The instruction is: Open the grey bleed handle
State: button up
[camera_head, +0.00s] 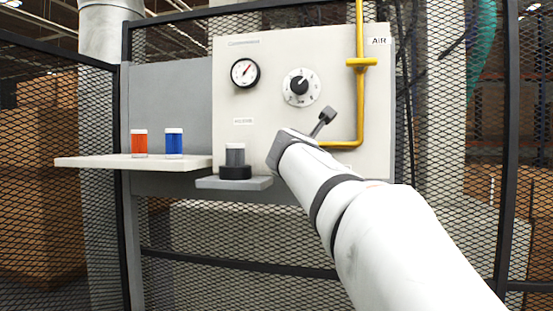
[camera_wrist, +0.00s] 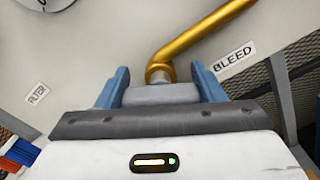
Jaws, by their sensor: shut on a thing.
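The grey bleed handle (camera_wrist: 162,94) shows in the wrist view as a pale grey block at the end of a yellow pipe (camera_wrist: 200,35). My gripper (camera_wrist: 160,78) has one blue finger on each side of it and is shut on it. A "BLEED" label (camera_wrist: 234,55) is on the panel to the right. In the head view my gripper (camera_head: 286,149) is at the lower part of the panel, its fingers are out of sight, and the handle is hidden behind it.
The pale panel (camera_head: 225,75) carries a gauge (camera_head: 245,73), a dial (camera_head: 301,87) and the yellow air pipe (camera_head: 360,100). A shelf at left (camera_head: 95,162) holds an orange jar (camera_head: 139,143) and a blue jar (camera_head: 174,143). A grey jar (camera_head: 235,155) stands on a small ledge (camera_head: 205,182).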

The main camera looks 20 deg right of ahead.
jog(key=m+b, duration=0.2)
jog(key=m, duration=0.1)
jog(key=m+b, duration=0.2)
jog(key=m, duration=0.2)
jog(key=m+b, duration=0.2)
jog(key=m, duration=0.2)
jog(key=shift+d+f+b, duration=0.1)
jog(key=shift+f+b, duration=0.15)
jog(key=shift+b, duration=0.15)
jog(key=shift+m, duration=0.4)
jog(key=o, duration=1)
jog(key=shift+s, duration=0.15)
jog(key=b+v, duration=0.2)
jog(key=v, duration=0.5)
jog(key=shift+s+a, duration=0.25)
